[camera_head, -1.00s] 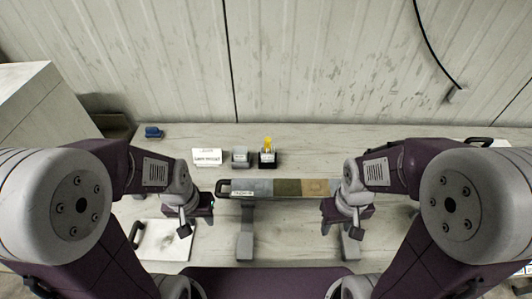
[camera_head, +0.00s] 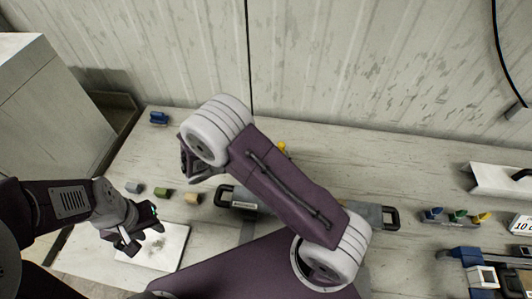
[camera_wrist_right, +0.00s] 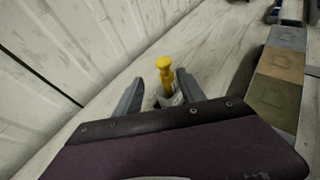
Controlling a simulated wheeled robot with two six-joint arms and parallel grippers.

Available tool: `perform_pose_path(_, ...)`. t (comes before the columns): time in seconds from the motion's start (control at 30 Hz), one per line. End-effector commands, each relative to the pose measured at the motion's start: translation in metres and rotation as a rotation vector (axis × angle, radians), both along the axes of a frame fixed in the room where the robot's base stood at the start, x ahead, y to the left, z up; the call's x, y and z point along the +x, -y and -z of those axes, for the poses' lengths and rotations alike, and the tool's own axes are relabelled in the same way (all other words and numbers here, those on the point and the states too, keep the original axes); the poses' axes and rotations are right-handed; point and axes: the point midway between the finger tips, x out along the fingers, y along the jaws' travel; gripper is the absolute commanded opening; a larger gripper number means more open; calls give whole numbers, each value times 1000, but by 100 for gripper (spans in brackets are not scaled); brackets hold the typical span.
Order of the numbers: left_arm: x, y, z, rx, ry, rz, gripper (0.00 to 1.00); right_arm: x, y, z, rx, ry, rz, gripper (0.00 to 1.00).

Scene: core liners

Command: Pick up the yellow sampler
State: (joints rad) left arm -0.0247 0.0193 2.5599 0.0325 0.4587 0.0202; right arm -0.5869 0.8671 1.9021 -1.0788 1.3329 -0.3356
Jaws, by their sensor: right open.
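The yellow sampler (camera_wrist_right: 164,78) stands upright in a small holder (camera_wrist_right: 168,98) in the right wrist view. My right gripper (camera_wrist_right: 159,77) is open, with a finger on each side of the sampler; I cannot tell whether they touch it. In the head view only a bit of the yellow sampler (camera_head: 282,147) shows behind my right arm, which hides its holder. My left gripper (camera_head: 140,228) is over the white board at lower left, its fingers apart and empty.
A long tray (camera_head: 391,217) with coloured blocks lies mostly under my right arm. Several small blocks (camera_head: 163,192) sit left of it, by a white board (camera_head: 168,250). Small blue, green and yellow pieces (camera_head: 458,215) stand at right. The wall (camera_head: 330,60) is close behind.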

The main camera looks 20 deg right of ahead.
Motion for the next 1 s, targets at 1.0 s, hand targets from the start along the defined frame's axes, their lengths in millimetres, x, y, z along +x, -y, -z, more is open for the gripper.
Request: perform_pose_path(1.0,0,0,-21,0,0,0,36,14,71,43,-8,-17,-37,47)
